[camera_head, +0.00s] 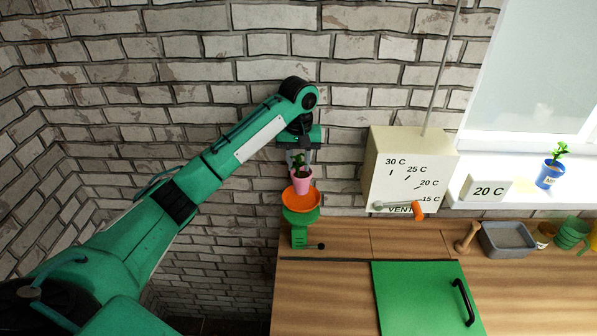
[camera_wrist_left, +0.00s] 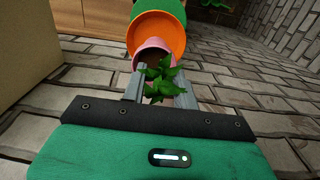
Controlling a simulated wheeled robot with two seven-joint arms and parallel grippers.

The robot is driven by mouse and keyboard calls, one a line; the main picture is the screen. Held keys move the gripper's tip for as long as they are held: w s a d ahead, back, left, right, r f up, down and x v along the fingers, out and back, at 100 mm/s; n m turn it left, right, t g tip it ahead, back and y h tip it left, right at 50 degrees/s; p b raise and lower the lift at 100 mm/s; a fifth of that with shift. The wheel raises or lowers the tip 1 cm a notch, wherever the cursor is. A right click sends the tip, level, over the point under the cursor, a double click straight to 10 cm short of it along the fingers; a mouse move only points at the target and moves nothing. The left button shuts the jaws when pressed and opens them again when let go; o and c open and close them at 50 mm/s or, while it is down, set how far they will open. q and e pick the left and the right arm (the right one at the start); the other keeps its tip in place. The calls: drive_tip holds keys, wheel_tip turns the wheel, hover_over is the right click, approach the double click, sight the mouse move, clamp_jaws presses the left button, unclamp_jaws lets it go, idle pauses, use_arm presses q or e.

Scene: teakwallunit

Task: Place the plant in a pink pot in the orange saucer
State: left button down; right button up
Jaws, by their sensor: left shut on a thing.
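The plant in a pink pot (camera_head: 301,182) is upright in the head view, with green leaves on top. My left gripper (camera_head: 299,157) is shut on it from above and behind. The orange saucer (camera_head: 301,200) sits on a green stand at the counter's back left corner. The pot is over the saucer in the head view; whether it touches the saucer I cannot tell. In the left wrist view the pink pot (camera_wrist_left: 153,46) shows between the fingers of my left gripper (camera_wrist_left: 160,90), in front of the orange saucer (camera_wrist_left: 158,28). My right gripper is not in view.
A beige box with a temperature dial (camera_head: 408,170) stands right of the saucer. The wooden counter (camera_head: 325,295) holds a green panel with a black handle (camera_head: 425,298). A grey tray (camera_head: 508,239) and a pestle (camera_head: 467,238) are at right. A blue pot plant (camera_head: 550,173) stands on the sill.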

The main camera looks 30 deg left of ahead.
sight(299, 172)
use_arm(q)
wheel_tip(299, 172, down, 3)
drive_tip(key=shift+r+p, duration=0.1)
drive_tip(key=shift+p, duration=0.5)
drive_tip(key=shift+f, duration=0.55)
drive_tip(key=c, duration=1.1)
unclamp_jaws()
